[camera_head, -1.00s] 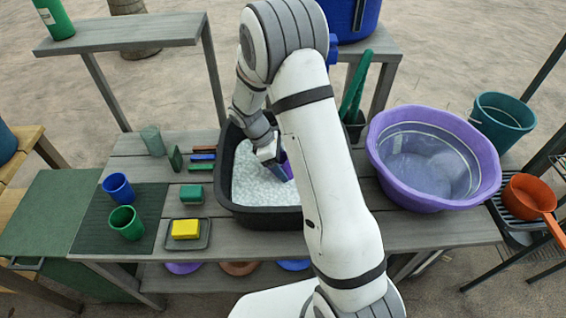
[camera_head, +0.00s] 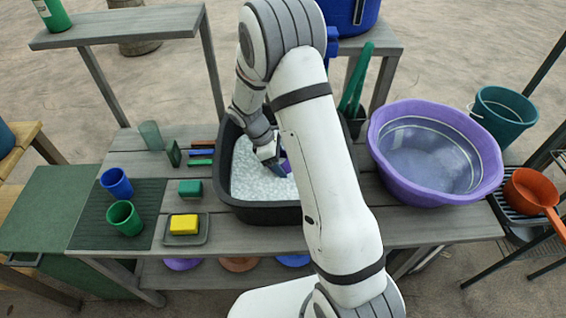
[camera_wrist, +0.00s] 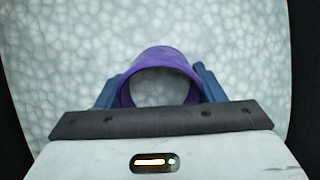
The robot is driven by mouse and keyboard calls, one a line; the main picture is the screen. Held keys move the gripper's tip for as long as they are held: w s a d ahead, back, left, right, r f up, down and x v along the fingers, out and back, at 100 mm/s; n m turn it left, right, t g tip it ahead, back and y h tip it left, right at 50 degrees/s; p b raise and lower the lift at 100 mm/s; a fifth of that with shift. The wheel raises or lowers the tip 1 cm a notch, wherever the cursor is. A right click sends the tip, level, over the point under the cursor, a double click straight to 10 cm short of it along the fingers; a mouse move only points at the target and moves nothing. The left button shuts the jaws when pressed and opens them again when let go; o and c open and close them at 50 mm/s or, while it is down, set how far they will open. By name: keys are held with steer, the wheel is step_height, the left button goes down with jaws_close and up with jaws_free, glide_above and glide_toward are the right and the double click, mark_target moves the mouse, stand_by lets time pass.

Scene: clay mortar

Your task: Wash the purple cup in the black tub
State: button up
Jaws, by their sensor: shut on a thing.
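The black tub (camera_head: 262,214) stands mid-table, filled with white suds (camera_head: 255,185). My gripper (camera_head: 272,158) reaches down into the tub. In the wrist view my gripper (camera_wrist: 160,92) has its two blue fingers on either side of the purple cup (camera_wrist: 158,58) and is shut on it. The cup's round rim faces the wrist camera, with suds behind it. In the head view only a small part of the purple cup (camera_head: 285,166) shows beside my arm. How deep the cup sits in the suds is hard to tell.
A purple basin (camera_head: 384,180) stands right of the tub. A blue cup (camera_head: 117,183) and a green cup (camera_head: 124,217) stand on a dark mat (camera_head: 90,225) at left. A yellow sponge (camera_head: 184,224) lies on a small tray (camera_head: 186,240). Brushes and blocks lie left of the tub.

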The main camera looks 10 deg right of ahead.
steer(key=shift+r, duration=0.2)
stand_by(0.3)
steer(key=shift+a+p, duration=0.3)
steer(key=shift+a, duration=0.35)
steer(key=shift+d, duration=1.3)
steer(key=shift+a, duration=1.3)
steer(key=shift+d, duration=1.3)
steer(key=shift+a+p, duration=0.3)
steer(key=shift+a, duration=0.95)
steer(key=shift+d, duration=0.6)
